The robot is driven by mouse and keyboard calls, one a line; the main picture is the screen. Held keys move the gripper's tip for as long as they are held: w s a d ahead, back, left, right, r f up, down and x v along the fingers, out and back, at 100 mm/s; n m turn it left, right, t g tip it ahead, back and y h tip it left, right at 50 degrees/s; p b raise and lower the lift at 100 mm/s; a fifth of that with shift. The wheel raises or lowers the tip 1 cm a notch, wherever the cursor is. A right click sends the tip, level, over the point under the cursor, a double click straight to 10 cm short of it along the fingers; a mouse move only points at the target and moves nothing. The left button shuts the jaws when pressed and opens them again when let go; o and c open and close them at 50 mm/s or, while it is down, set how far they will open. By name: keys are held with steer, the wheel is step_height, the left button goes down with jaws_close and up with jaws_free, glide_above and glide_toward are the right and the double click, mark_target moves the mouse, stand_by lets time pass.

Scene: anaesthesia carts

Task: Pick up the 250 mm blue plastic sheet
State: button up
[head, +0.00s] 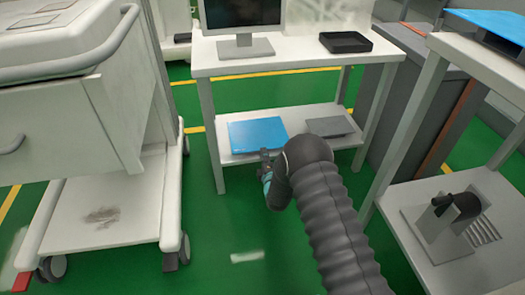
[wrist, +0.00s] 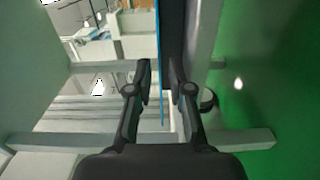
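A flat blue sheet (head: 257,134) lies on the left part of the white table's lower shelf, at its front edge. My gripper (head: 265,160) is at that front edge, partly hidden by my own arm. In the wrist view the sheet shows edge-on as a thin blue line (wrist: 158,60). It runs between the two spread fingers of my gripper (wrist: 160,75), with a visible gap on each side. My gripper is open and has not closed on the sheet. Another blue panel (head: 500,22) lies on the rack at the upper right. I cannot read the size of either.
A grey flat panel (head: 330,127) lies right of the sheet on the same shelf (head: 290,117). A monitor (head: 243,20) and a black box (head: 345,42) stand on the table top above. A white cart (head: 130,190) stands at left. Green floor between is clear.

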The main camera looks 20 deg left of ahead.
steer(key=shift+x, duration=1.45)
jaws_close()
steer(key=shift+r, duration=0.15)
steer(key=shift+r, duration=0.95)
steer(key=shift+f, duration=0.1)
steer(key=shift+s, duration=0.1)
